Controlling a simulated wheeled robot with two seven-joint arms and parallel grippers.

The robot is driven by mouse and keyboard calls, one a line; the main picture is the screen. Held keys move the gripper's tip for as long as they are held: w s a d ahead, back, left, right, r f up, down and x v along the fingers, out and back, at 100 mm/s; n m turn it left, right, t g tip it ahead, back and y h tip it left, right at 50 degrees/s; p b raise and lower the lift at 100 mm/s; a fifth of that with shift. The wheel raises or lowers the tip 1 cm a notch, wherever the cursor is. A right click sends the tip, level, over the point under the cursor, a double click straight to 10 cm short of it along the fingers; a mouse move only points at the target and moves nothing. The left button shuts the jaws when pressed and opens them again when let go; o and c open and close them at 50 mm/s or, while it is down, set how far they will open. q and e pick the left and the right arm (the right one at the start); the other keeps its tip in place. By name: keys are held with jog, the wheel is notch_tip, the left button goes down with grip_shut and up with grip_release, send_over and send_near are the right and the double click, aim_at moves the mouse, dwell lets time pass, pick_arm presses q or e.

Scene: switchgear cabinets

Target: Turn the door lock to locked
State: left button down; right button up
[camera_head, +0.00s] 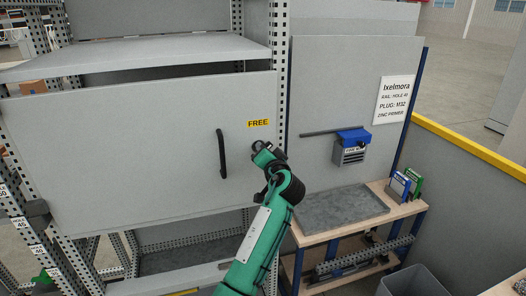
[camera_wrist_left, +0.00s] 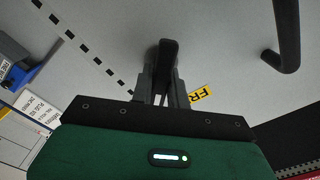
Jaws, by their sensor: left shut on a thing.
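The grey cabinet door (camera_head: 130,150) is closed flat, with a black vertical pull handle (camera_head: 222,153) and a yellow label reading FREE (camera_head: 258,123) near its right edge. My left gripper (camera_head: 264,156) is at the door just below the label. In the left wrist view its jaws (camera_wrist_left: 160,88) are shut on the black door lock knob (camera_wrist_left: 168,55). The gripper hides most of the knob in the head view. The label is partly hidden behind the gripper in the wrist view, and the pull handle (camera_wrist_left: 286,38) is apart from it. My right gripper is not in view.
A perforated post (camera_head: 279,70) stands just right of the door. Further right, a blue and grey box (camera_head: 352,146) hangs on a panel above a wooden bench (camera_head: 408,212) with a grey tray (camera_head: 342,205). A grey bin (camera_head: 412,282) stands at the lower right.

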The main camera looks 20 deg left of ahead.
pick_arm(q)
jog(key=m+p, duration=0.1)
jog(key=m, duration=0.3)
jog(key=shift+r+m, duration=0.1)
jog(key=shift+m, duration=0.3)
jog(key=shift+d+f+m+p, duration=0.1)
jog(key=shift+f+m+p, duration=0.1)
jog(key=shift+m+p, duration=1.4)
jog(key=shift+m+b, duration=0.4)
jog(key=shift+m, duration=0.2)
jog(key=c, duration=1.4)
grip_release()
jog(key=shift+w+f, duration=0.1)
jog(key=shift+f, duration=0.05)
jog(key=shift+o, duration=0.2)
jog(key=b+v, duration=0.5)
jog(key=v, duration=0.9)
jog(key=shift+b, duration=0.35)
